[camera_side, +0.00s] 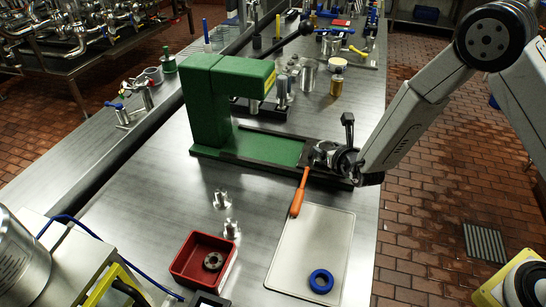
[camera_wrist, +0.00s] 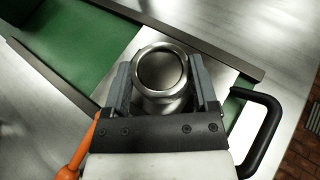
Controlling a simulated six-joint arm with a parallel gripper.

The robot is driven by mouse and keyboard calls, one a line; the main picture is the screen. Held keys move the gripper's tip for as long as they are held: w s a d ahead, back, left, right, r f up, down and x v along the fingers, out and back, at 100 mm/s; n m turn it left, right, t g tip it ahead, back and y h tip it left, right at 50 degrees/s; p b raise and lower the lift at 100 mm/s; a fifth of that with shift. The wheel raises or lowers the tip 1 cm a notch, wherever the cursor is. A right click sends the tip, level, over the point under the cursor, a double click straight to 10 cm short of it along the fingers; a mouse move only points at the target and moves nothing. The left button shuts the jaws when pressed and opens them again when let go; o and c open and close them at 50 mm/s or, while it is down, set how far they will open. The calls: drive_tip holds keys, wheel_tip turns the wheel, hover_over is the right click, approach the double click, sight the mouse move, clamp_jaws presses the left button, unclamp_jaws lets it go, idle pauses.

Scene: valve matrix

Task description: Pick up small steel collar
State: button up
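A round steel piece (camera_wrist: 163,98) with a bright open rim is between the two fingers of my gripper (camera_wrist: 162,88) in the wrist view. The fingers stand close on both sides of it; I cannot tell whether they touch it. In the side view my gripper (camera_side: 338,160) is low at the near right end of the green press (camera_side: 205,105), and its fingertips are hard to make out. Two small stepped steel pieces (camera_side: 221,198) (camera_side: 230,229) stand on the bench, and a dark ring (camera_side: 213,261) lies in a red tray (camera_side: 187,259).
An orange-handled tool (camera_side: 299,195) lies beside my gripper, its tip end near the press base. A pale board (camera_side: 306,250) with a blue ring (camera_side: 321,281) lies in front. A black curved handle (camera_wrist: 268,128) is close right in the wrist view. Bench left of the board is partly clear.

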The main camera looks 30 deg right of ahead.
clamp_jaws()
drive_tip(key=shift+r, duration=0.15)
wheel_tip(320, 180, up, 10)
idle(0.7)
idle(0.5)
